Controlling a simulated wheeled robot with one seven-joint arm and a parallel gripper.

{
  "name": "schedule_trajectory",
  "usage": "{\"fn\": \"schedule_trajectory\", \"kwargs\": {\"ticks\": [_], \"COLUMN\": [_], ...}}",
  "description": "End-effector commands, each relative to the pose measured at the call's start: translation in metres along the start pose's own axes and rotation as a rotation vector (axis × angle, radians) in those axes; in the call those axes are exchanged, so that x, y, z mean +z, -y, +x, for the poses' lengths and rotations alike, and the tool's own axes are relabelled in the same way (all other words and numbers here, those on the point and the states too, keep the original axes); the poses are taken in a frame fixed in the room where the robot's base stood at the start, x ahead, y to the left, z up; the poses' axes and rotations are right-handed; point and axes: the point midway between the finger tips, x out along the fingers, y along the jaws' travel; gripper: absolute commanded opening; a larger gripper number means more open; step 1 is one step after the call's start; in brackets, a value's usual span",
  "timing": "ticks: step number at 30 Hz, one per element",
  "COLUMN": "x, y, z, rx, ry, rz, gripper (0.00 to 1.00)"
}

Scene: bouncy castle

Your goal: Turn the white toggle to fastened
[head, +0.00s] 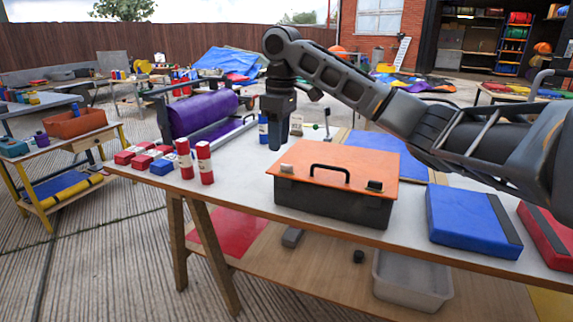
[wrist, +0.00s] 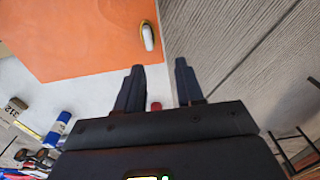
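The box has an orange lid (head: 335,165) with a black handle (head: 330,171) and a dark body; it stands on the white table. The white toggle (wrist: 148,37) sits on a brassy oval plate near the lid's edge in the wrist view. In the head view, a small pale fitting (head: 287,169) at the lid's left end looks like this toggle. Whether it is fastened I cannot tell. My gripper (head: 276,146) points down behind the lid's left end. In the wrist view my gripper (wrist: 159,72) has its two fingers apart with nothing held, short of the toggle.
A dark fitting (head: 374,186) sits at the lid's right end. Two red cylinders (head: 204,163) stand left of the box, with red and blue blocks beyond. A blue case (head: 472,220) lies to the right. Blue cans (head: 263,130) stand behind my gripper.

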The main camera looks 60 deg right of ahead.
Motion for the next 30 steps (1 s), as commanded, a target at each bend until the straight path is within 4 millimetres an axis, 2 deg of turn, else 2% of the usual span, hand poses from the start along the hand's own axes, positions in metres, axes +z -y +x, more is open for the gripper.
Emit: {"fn": "schedule_trajectory", "kwargs": {"ticks": [3, 7, 14, 21, 25, 30], "x": [0.013, 0.016, 0.017, 0.018, 0.018, 0.018], "y": [-0.011, -0.013, -0.013, -0.013, -0.013, -0.013], "z": [-0.008, -0.004, 0.023, 0.058, 0.067, 0.068], "rx": [0.015, 0.015, 0.015, 0.016, 0.017, 0.017], "ry": [0.04, 0.05, 0.048, 0.047, 0.046, 0.046], "rz": [0.015, 0.017, 0.018, 0.018, 0.017, 0.016], "gripper": [0.37, 0.37, 0.37, 0.37, 0.37, 0.37]}}
